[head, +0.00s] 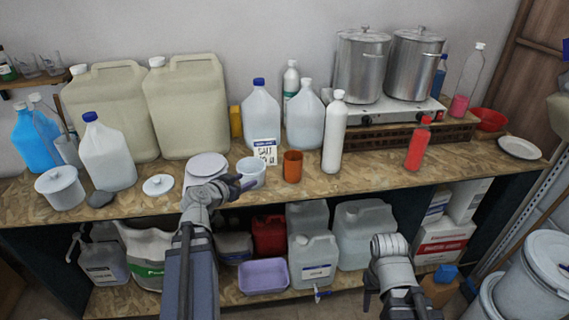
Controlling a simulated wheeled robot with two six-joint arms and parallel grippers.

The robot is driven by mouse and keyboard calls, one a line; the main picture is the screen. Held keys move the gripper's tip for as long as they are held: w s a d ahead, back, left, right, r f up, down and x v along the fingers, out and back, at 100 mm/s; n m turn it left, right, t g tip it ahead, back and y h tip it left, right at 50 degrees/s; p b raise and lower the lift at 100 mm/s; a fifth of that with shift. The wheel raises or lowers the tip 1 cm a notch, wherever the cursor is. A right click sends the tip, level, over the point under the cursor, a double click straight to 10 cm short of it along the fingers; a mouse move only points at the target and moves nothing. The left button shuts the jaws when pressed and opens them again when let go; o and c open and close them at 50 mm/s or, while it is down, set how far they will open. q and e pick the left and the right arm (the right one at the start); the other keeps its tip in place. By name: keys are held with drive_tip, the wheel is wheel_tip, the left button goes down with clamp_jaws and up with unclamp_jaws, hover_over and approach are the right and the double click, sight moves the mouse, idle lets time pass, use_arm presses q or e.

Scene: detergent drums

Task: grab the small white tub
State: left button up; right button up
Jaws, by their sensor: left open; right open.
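A small white tub (251,169) stands on the wooden worktop, open at the top, left of an orange cup. My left gripper (238,186) is at its near left side, open. The fingers overlap the tub's lower left edge in the head view; I cannot tell whether they touch it. Another white lidded container (206,166) is partly hidden behind my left wrist. My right gripper (393,304) is open and empty, low in front of the lower shelf.
The orange cup (292,166) and a salt packet (265,151) stand close to the small tub. A loose white lid (158,185) lies to the left. Large jugs (187,105) stand behind.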

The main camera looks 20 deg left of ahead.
sight(262, 181)
use_arm(q)
drive_tip(key=b+x, duration=0.1)
drive_tip(key=x, duration=0.4)
drive_tip(key=r+b+x, duration=0.1)
drive_tip(key=x, duration=0.1)
drive_tip(key=shift+w+a+f+b, duration=0.15)
drive_tip(key=shift+w+a+b, duration=0.2)
drive_tip(key=shift+w+f+b, duration=0.3)
drive_tip(key=shift+w, duration=0.1)
drive_tip(key=b+x, duration=0.1)
drive_tip(key=x, duration=0.3)
drive_tip(key=shift+w+b, duration=0.15)
drive_tip(key=shift+b, duration=0.2)
use_arm(e)
drive_tip(key=f, duration=0.4)
drive_tip(key=shift+w+d+f, duration=0.2)
drive_tip(key=shift+w+f, duration=0.05)
drive_tip(key=shift+f, duration=0.1)
use_arm(q)
drive_tip(key=shift+c, duration=0.4)
clamp_jaws()
